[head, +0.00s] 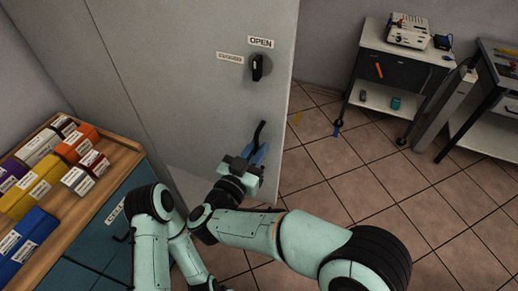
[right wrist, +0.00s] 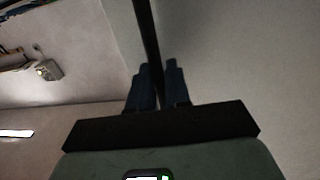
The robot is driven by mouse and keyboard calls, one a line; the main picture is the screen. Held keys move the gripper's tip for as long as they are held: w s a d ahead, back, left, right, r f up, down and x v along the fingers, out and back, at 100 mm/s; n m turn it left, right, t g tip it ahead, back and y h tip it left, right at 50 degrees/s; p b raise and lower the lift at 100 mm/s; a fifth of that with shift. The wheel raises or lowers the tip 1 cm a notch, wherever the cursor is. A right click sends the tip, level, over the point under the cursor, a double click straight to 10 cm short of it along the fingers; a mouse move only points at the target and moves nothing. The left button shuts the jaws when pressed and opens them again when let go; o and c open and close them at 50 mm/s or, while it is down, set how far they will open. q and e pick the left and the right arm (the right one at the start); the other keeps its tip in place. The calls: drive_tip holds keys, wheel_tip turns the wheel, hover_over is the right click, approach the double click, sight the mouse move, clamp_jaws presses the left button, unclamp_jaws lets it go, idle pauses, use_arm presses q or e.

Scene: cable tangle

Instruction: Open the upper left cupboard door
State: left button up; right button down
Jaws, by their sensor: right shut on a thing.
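The large grey cupboard door (head: 180,70) fills the upper middle of the head view, its free edge at the right. A black latch knob (head: 257,67) stands upright, in line with the OPEN label (head: 261,42) above it; the CLOSED label (head: 230,58) is to its left. Lower down is a black bar handle (head: 261,132). My right gripper (head: 257,155) is shut on this handle. In the right wrist view the dark handle (right wrist: 148,35) runs up between the two fingers (right wrist: 160,88). I cannot tell how far the door stands open. My left gripper is not in view.
A wooden-topped blue cabinet (head: 100,215) with coloured boxes stands at the left, close to my arms. A white trolley (head: 405,45) and a dark bench (head: 500,75) stand at the back right. The tiled floor (head: 380,165) right of the door is mostly clear.

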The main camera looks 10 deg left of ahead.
idle(0.4)
drive_tip(key=c, duration=1.3)
unclamp_jaws()
drive_tip(key=shift+s+a, duration=0.1)
drive_tip(key=shift+s, duration=0.05)
drive_tip(key=b+v, duration=0.1)
drive_tip(key=v, duration=1.2)
drive_tip(key=shift+s, duration=0.1)
